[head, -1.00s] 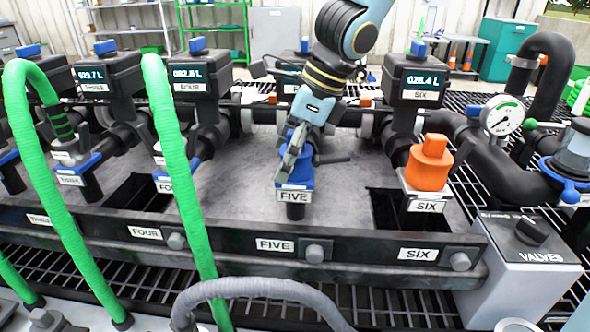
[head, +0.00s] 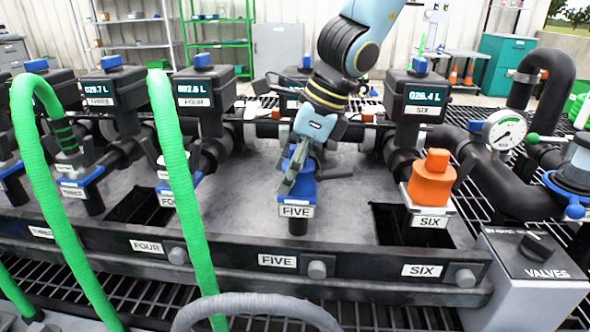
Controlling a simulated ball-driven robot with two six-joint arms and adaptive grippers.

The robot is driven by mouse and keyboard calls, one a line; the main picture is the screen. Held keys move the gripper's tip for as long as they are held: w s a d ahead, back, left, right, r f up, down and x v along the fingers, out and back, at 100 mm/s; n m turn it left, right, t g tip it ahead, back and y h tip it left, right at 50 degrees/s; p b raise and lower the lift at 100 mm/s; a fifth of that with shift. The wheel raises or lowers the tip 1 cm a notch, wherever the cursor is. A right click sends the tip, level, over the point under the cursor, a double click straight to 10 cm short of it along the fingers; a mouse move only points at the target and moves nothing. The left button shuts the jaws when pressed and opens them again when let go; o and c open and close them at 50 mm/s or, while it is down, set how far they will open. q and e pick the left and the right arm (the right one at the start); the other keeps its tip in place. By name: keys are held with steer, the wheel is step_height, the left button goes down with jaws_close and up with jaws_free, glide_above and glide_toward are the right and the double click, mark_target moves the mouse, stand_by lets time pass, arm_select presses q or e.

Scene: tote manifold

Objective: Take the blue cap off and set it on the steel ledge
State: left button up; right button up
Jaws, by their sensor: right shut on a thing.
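My right gripper (head: 294,178) reaches down from the top to the outlet labelled FIVE. It is shut on the blue cap (head: 303,190), with its grey fingers in front of it. The fingers hide much of the cap, so I cannot tell where cap and blue outlet fitting part. The cap appears to be still at the FIVE outlet. A flat grey steel surface (head: 346,213) lies around and behind it; I cannot tell whether this is the ledge. My left gripper is not in view.
An orange cap (head: 432,180) sits on outlet SIX to the right. Green hoses (head: 175,165) rise at the left. Dark openings (head: 405,228) cut the steel surface. A dark front rail (head: 350,270) and a valve box (head: 530,268) stand nearer. A grey hose (head: 255,306) arches in front.

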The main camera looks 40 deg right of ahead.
mark_target(292, 147)
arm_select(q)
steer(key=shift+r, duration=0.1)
arm_select(e)
steer(key=shift+r, duration=0.1)
steer(key=shift+r+p, duration=0.25)
steer(key=shift+p, duration=0.05)
steer(key=p+v, duration=0.3)
steer(key=v, duration=0.1)
steer(key=shift+w+a+r, duration=0.2)
steer(key=shift+a+r, duration=0.1)
steer(key=shift+a, duration=0.1)
steer(key=s+p, duration=0.1)
steer(key=s+r, duration=0.1)
steer(key=s+r+p, duration=0.1)
steer(key=shift+s+d+r+p, duration=0.15)
steer(key=shift+s+d+p, duration=0.15)
steer(key=shift+s, duration=0.1)
arm_select(q)
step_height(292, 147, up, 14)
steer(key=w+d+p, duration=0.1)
steer(key=p, duration=0.8)
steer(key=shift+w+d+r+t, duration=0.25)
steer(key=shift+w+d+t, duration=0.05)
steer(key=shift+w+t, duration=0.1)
arm_select(e)
steer(key=s+d+r, duration=0.1)
steer(key=s+r, duration=0.2)
steer(key=s, duration=0.4)
steer(key=shift+r, duration=0.35)
